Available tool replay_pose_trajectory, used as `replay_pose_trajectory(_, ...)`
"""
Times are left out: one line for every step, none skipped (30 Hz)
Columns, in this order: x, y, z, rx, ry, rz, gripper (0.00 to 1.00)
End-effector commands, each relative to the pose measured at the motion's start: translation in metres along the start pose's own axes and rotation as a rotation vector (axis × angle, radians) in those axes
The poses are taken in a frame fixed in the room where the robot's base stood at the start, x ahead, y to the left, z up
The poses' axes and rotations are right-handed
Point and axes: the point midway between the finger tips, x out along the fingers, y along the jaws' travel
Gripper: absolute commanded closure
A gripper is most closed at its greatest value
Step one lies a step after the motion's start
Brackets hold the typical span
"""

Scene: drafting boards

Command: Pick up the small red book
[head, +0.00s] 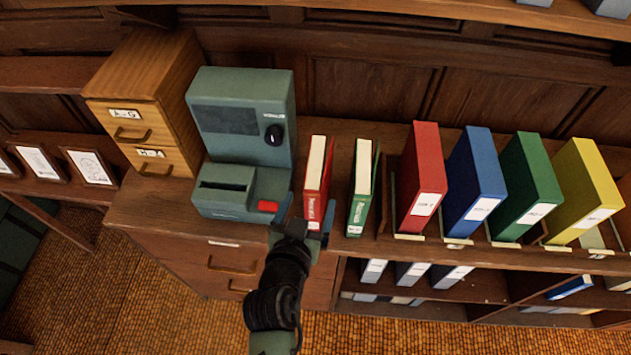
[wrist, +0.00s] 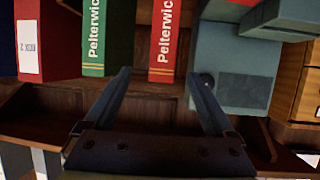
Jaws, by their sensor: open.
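The small red book (head: 316,180) stands upright on the counter, between the grey-green machine and a small green book (head: 361,190). Its red spine, with white lettering, faces my gripper in the wrist view (wrist: 165,40). My gripper (head: 306,217) is open and empty, at the lower front of the red book. In the wrist view, the two fingertips (wrist: 159,73) lie to either side of the red spine, with gaps on both sides. How far the fingers reach along the book is hard to tell. My gripper hides part of the book's lower end in the head view.
The grey-green machine (head: 240,125) with a red button stands close on the left. A wooden drawer cabinet (head: 150,100) is farther left. Large red (head: 424,180), blue (head: 476,180), green (head: 525,185) and yellow (head: 585,190) binders stand to the right. A wood-panelled wall is behind.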

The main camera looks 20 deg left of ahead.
Motion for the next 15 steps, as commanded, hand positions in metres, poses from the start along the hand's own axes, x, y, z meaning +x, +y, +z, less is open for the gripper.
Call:
replay_pose_trajectory(0.008, -0.001, -0.003, 0.001, 0.001, -0.001, 0.10)
replay_pose_trajectory(0.013, -0.001, -0.004, 0.001, 0.001, 0.000, 0.10)
replay_pose_trajectory(0.018, 0.000, -0.003, 0.001, 0.001, 0.000, 0.10)
replay_pose_trajectory(0.022, 0.000, -0.003, 0.001, 0.002, 0.000, 0.10)
replay_pose_trajectory(0.025, 0.000, -0.003, 0.000, 0.002, 0.000, 0.10)
replay_pose_trajectory(0.028, 0.000, -0.002, 0.000, 0.001, 0.000, 0.10)
replay_pose_trajectory(0.031, 0.000, -0.002, 0.000, 0.001, 0.000, 0.10)
replay_pose_trajectory(0.033, -0.001, -0.002, 0.000, 0.002, 0.000, 0.10)
replay_pose_trajectory(0.034, -0.001, -0.002, 0.000, 0.002, -0.001, 0.10)
replay_pose_trajectory(0.035, -0.001, -0.002, 0.000, 0.002, -0.001, 0.10)
replay_pose_trajectory(0.036, -0.001, -0.002, 0.000, 0.002, -0.001, 0.10)
replay_pose_trajectory(0.037, -0.001, -0.002, 0.000, 0.002, -0.001, 0.10)
replay_pose_trajectory(0.038, -0.001, -0.002, 0.000, 0.002, -0.001, 0.10)
replay_pose_trajectory(0.040, -0.001, -0.003, 0.000, 0.002, -0.001, 0.10)
replay_pose_trajectory(0.043, -0.002, -0.004, 0.000, 0.002, 0.000, 0.10)
